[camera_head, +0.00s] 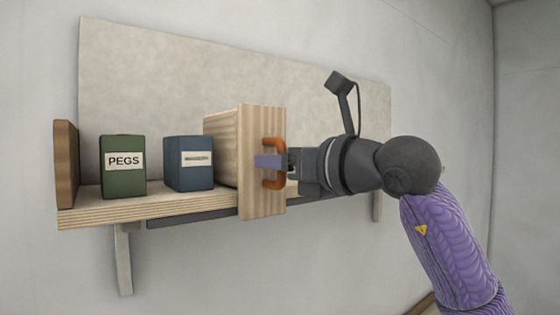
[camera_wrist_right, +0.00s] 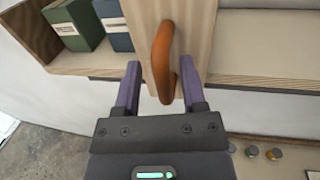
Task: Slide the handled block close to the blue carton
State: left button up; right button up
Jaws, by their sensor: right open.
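The handled block (camera_head: 262,200) is a pale wooden block on the shelf, with an orange handle (camera_head: 276,150) on its front face. The block also shows in the right wrist view (camera_wrist_right: 198,30), with the handle (camera_wrist_right: 162,50) upright. The blue carton (camera_head: 188,180) stands just left of the block, with a narrow gap between them in the head view. It also shows in the wrist view (camera_wrist_right: 113,22). My right gripper (camera_head: 270,162) is open at the handle. In the wrist view its fingers (camera_wrist_right: 160,78) stand either side of the handle. My left gripper is not in view.
A green carton labelled PEGS (camera_head: 123,182) stands left of the blue carton. A brown end board (camera_head: 66,165) closes the shelf's left end. The wooden shelf (camera_head: 110,212) is clear right of the block, with a backboard (camera_head: 150,70) behind.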

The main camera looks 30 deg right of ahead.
jog(key=shift+s+d+f, duration=0.1)
jog(key=b+v, duration=0.3)
jog(key=v, duration=0.6)
jog(key=shift+s+b, duration=0.3)
jog(key=shift+s, duration=0.1)
